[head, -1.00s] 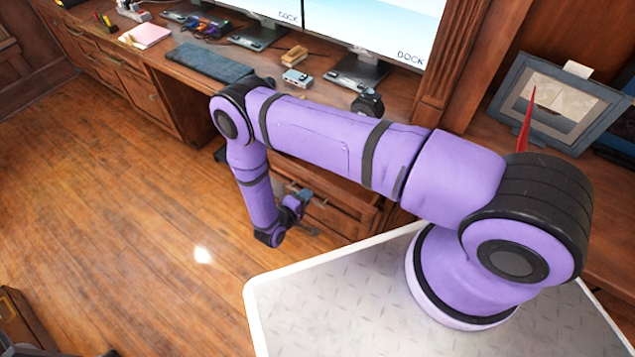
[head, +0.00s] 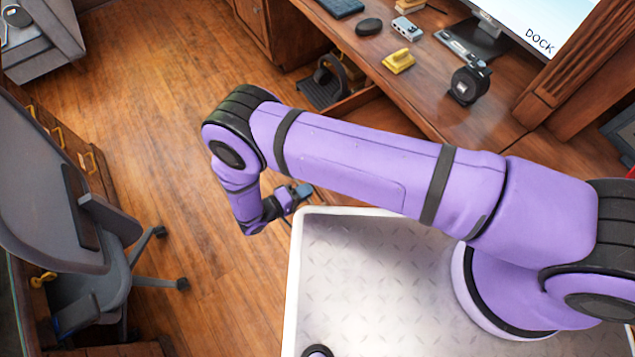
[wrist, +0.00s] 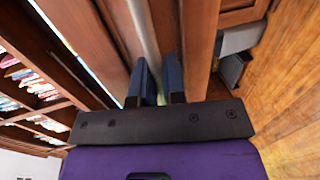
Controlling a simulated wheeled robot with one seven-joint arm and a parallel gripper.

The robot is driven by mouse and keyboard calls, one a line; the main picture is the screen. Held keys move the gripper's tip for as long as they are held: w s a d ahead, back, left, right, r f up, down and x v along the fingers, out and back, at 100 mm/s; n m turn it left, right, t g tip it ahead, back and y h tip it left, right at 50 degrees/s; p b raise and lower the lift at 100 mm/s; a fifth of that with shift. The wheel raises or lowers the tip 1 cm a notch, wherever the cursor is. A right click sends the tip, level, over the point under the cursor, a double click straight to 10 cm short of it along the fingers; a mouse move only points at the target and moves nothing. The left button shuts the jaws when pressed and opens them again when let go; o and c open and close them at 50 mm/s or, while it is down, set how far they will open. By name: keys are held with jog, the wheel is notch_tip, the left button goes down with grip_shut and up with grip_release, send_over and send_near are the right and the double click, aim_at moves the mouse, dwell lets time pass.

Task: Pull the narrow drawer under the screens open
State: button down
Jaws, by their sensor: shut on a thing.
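My gripper (head: 303,190) is low beyond the corner of my white base top, and its fingertips are too small there to read. In the wrist view my gripper (wrist: 160,85) has its two blue fingers close together on a pale metal bar (wrist: 143,25), which looks like a drawer handle. Brown wood panels (wrist: 200,40) run beside the bar, with a dark gap to its left. The screen (head: 555,20) stands on the desk (head: 440,105) at the upper right. My arm hides most of the desk front, so how far the narrow drawer is out cannot be told.
A grey office chair (head: 85,235) stands at the left, near drawers with yellow handles. A black object (head: 322,88) sits under the desk. A yellow item (head: 398,61) and a black tape dispenser (head: 468,84) lie near the desk edge. Wood floor (head: 190,150) is clear in the middle.

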jog(key=shift+s+a, duration=0.2)
jog(key=shift+a, duration=0.15)
jog(key=c, duration=1.2)
grip_release()
jog(key=v, duration=1)
jog(key=shift+s+a, duration=0.25)
jog(key=shift+a, duration=0.05)
jog(key=shift+r, duration=0.1)
